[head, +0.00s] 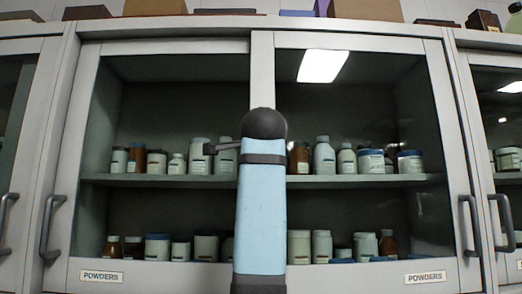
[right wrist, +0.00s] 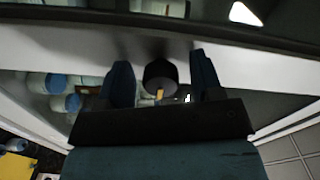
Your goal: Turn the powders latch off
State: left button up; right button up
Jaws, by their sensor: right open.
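The powders cabinet has two glass doors with pale frames, each with a "POWDERS" label (head: 102,277) at its bottom. My right arm rises in front of the middle door frame (head: 262,75) and hides the latch area in the head view. In the right wrist view, my right gripper (right wrist: 160,62) is open, with one dark finger on each side of a dark round knob (right wrist: 160,76), which looks like the latch. A small yellowish piece shows below the knob. I cannot tell whether the fingers touch it. My left gripper is not in view.
Bottles and jars (head: 323,157) stand on the shelves behind the glass. Dark door handles (head: 51,227) (head: 469,226) are at the cabinet's outer sides. Neighbouring cabinets flank it, and boxes (head: 365,9) sit on top. The space in front of both panes beside my arm looks clear.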

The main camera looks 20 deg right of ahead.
jog(key=c, duration=0.9)
jog(key=shift+n, duration=0.4)
jog(key=n+p, duration=0.1)
jog(key=n, duration=0.2)
jog(key=shift+n, duration=0.4)
jog(key=n, duration=0.4)
jog(key=shift+d+f+p, duration=0.1)
jog(key=shift+p, duration=0.3)
jog(key=n, duration=0.4)
jog(key=shift+d, duration=0.1)
jog(key=n+p, duration=0.1)
jog(key=n, duration=0.4)
jog(key=shift+n, duration=0.3)
